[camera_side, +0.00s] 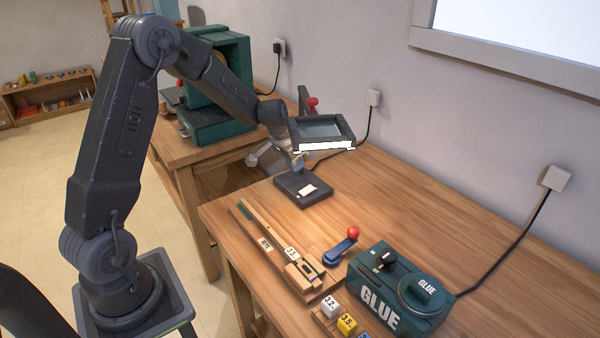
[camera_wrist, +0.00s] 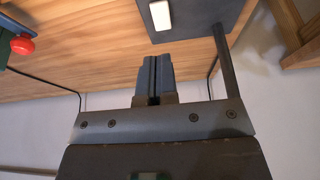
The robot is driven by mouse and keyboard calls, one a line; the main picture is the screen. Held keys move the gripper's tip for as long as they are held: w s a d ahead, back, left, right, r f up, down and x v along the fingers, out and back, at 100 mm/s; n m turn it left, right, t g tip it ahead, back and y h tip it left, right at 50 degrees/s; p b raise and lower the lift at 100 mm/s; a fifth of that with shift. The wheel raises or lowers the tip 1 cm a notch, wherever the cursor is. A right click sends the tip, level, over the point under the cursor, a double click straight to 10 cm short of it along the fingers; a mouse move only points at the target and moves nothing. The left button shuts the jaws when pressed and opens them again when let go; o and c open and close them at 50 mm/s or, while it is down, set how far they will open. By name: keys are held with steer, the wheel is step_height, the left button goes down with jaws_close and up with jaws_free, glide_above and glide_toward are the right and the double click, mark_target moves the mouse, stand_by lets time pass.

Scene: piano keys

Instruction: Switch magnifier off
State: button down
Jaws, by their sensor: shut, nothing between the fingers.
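The magnifier has a dark rectangular lens frame (camera_side: 322,130) with a bright white strip along its front edge, which looks lit. Its dark base (camera_side: 318,199) stands on the table below and carries a white rectangular piece (camera_side: 308,190), which looks like a switch. In the wrist view the white piece (camera_wrist: 160,15) lies on the dark base (camera_wrist: 195,12), just beyond my fingertips. My gripper (camera_side: 298,162) is low between lens frame and base, partly hidden by the frame. Its fingers (camera_wrist: 153,62) are shut and empty, apart from the white piece. A dark post (camera_wrist: 228,65) rises right of them.
A green glue machine (camera_side: 400,290), a blue lever with a red knob (camera_side: 353,233) and a wooden slide gauge (camera_side: 275,245) stand nearer the front. Numbered blocks (camera_side: 347,323) lie at the front edge. A green machine (camera_side: 222,85) is on the other table. The right tabletop is clear.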

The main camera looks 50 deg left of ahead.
mark_target(312, 187)
steer(key=shift+s+r, duration=0.1)
steer(key=shift+r, duration=0.15)
steer(key=shift+w+r, duration=0.35)
steer(key=shift+w, duration=0.35)
steer(key=shift+f, duration=0.1)
steer(key=x, duration=0.9)
steer(key=shift+w+f, duration=0.2)
steer(key=shift+f, duration=0.15)
